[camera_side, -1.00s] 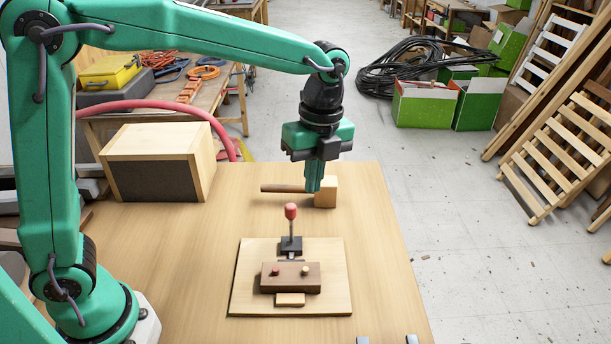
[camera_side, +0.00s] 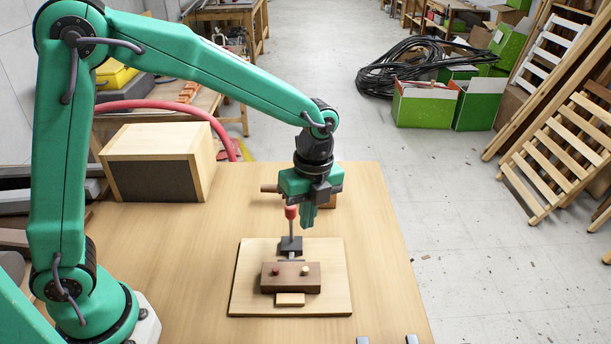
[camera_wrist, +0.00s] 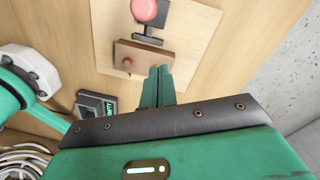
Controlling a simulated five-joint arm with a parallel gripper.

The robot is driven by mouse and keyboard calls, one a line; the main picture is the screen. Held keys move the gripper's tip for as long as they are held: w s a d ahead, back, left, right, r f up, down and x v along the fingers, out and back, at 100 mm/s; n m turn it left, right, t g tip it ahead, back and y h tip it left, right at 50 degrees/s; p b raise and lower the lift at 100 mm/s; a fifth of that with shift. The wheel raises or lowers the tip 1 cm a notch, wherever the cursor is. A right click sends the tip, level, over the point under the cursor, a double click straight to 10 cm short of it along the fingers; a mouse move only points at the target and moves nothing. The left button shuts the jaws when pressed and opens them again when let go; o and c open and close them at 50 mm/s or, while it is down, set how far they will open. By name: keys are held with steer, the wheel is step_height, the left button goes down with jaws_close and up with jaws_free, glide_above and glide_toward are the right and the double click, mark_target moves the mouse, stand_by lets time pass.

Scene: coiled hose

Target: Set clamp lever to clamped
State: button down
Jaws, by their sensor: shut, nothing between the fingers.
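The clamp lever (camera_side: 291,228) has a red knob (camera_side: 291,212) on a thin rod and stands upright from a dark bracket (camera_side: 291,245). The bracket is on a pale wooden board (camera_side: 245,285), behind a brown block (camera_side: 290,277). In the wrist view the red knob (camera_wrist: 146,9) shows at the top and the brown block (camera_wrist: 130,54) below it. My gripper (camera_side: 308,228) is shut and empty, pointing down just right of the knob in the side view. Whether it touches the knob cannot be told.
A wooden mallet (camera_side: 325,201) lies behind my gripper, partly hidden by it. A wooden box with a dark front (camera_side: 150,180) stands at the left back. The table's right edge is near; bare tabletop (camera_side: 375,270) lies right of the board.

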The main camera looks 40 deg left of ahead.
mark_target(291, 224)
steer(key=shift+w+a+f, duration=0.2)
steer(key=shift+a+f, duration=0.05)
steer(key=shift+a, duration=0.4)
steer(key=shift+w+a+f, duration=0.15)
steer(key=shift+a+f, duration=0.05)
steer(key=shift+a, duration=0.45)
steer(key=shift+w+a+f, duration=0.2)
steer(key=shift+a+f, duration=0.05)
steer(key=shift+a, duration=0.4)
